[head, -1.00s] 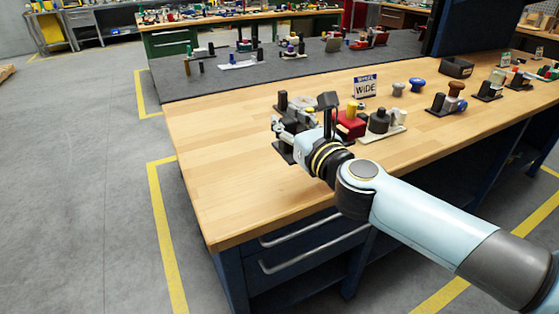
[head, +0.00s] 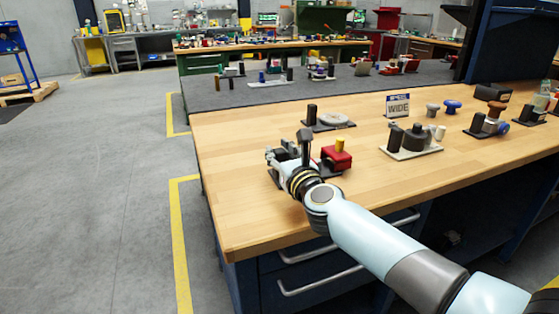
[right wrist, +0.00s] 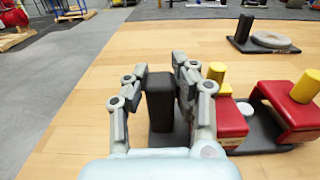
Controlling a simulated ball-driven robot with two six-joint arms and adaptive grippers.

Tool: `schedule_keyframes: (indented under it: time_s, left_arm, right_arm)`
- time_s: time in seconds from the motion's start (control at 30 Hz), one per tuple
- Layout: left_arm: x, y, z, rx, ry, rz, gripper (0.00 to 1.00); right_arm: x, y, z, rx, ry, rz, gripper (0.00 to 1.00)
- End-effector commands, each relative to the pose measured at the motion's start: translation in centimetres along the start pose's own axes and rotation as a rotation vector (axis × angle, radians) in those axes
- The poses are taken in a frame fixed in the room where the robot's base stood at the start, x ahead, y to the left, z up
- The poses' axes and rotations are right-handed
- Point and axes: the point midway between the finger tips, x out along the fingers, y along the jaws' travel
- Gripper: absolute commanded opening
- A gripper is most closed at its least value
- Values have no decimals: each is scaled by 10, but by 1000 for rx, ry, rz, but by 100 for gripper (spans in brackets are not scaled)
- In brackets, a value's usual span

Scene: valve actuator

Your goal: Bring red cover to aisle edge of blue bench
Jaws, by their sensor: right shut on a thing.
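The red cover (head: 336,158) has a yellow knob and sits on a black base with a black post (head: 305,145), on the left part of the blue bench's wooden top (head: 240,180). My right gripper (head: 288,158) is shut on that post. In the right wrist view its fingers (right wrist: 160,72) lie on both sides of the post (right wrist: 160,105). There, red parts with yellow knobs show right of the fingers, one near (right wrist: 233,122) and one farther right (right wrist: 292,110). I cannot tell whether the base touches the bench. My left gripper is out of view.
A black base with a grey ring (head: 333,119) stands behind the red cover. A pale tray with dark parts (head: 410,150) and a WIDE sign (head: 398,106) are to the right. The aisle floor (head: 110,200), with a yellow line (head: 180,245), lies left of the bench. The wooden top's front left is clear.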

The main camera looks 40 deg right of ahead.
Motion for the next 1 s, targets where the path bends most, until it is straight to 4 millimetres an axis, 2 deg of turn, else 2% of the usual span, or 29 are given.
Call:
schedule_keyframes:
  time_s: [0.33,0.37,0.53,0.87,1.0]
  left_arm:
    - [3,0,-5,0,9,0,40]
    - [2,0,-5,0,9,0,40]
    - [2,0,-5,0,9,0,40]
    - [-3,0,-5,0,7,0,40]
    - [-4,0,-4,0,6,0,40]
  right_arm:
    - [0,0,-1,-1,-3,0,0]
    - [0,0,-2,0,-1,0,27]
    - [0,0,-1,0,-1,0,48]
    - [0,0,4,0,-1,0,48]
    - [-22,0,1,0,2,1,48]
